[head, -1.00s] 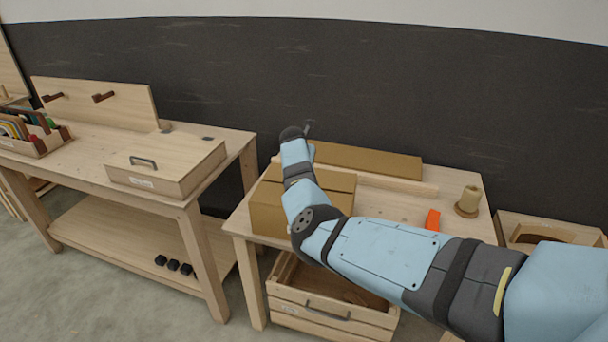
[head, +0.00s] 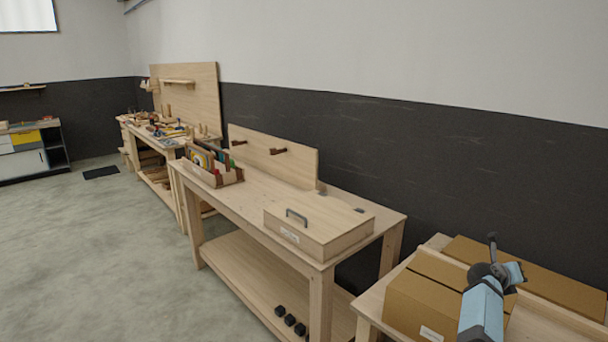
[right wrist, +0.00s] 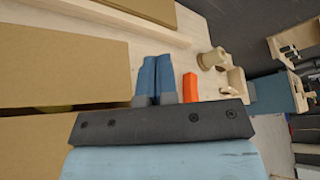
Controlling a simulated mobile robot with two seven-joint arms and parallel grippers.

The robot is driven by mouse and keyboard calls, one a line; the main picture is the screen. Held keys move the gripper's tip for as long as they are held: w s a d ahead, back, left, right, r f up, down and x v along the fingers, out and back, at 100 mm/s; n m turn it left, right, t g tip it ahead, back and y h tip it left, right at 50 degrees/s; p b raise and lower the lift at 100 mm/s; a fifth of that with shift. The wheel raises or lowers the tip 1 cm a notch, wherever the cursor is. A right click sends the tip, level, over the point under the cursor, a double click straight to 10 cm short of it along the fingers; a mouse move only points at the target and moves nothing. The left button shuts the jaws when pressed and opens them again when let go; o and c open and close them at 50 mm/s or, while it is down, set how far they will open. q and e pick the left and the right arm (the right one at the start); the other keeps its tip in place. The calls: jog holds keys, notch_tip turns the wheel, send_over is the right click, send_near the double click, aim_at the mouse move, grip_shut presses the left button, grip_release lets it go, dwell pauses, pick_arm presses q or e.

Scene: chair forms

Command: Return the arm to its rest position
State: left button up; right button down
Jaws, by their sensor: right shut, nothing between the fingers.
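My right arm (head: 482,310) comes in at the bottom right of the head view, over a cardboard box on the right-hand table. My right gripper (right wrist: 157,78) shows in the right wrist view with its two blue fingers together and nothing between them. It is above the table and beside the cardboard boxes; I cannot tell its exact height. My left gripper and left arm are out of view.
A cardboard box (head: 425,300) stands close by my right arm. An orange block (right wrist: 190,86) and a wooden spool (right wrist: 211,59) are right of the fingers. A workbench (head: 250,195) with a lidded wooden box (head: 320,238) stands to the left. Open floor lies far left.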

jog(key=s+a+f+m+t+y, duration=0.3)
jog(key=s+a+f+m+y, duration=0.2)
jog(key=s+a+m, duration=0.5)
jog(key=s+a+f+m+t+y, duration=0.3)
jog(key=s+a+f+m+y, duration=0.25)
jog(key=s+a+m, duration=0.6)
jog(key=s+a+f+m+t+y, duration=0.35)
jog(key=s+a+f+m, duration=0.45)
jog(key=m, duration=0.5)
jog(key=s+a+f+n+g+y, duration=0.1)
jog(key=s+a+n+g, duration=0.3)
jog(key=s+a, duration=0.5)
jog(key=s+n+y+p, duration=0.1)
jog(key=s, duration=0.3)
jog(key=shift+s+a+f+n, duration=0.2)
jog(key=shift+s+a+n, duration=0.15)
jog(key=shift+s, duration=0.05)
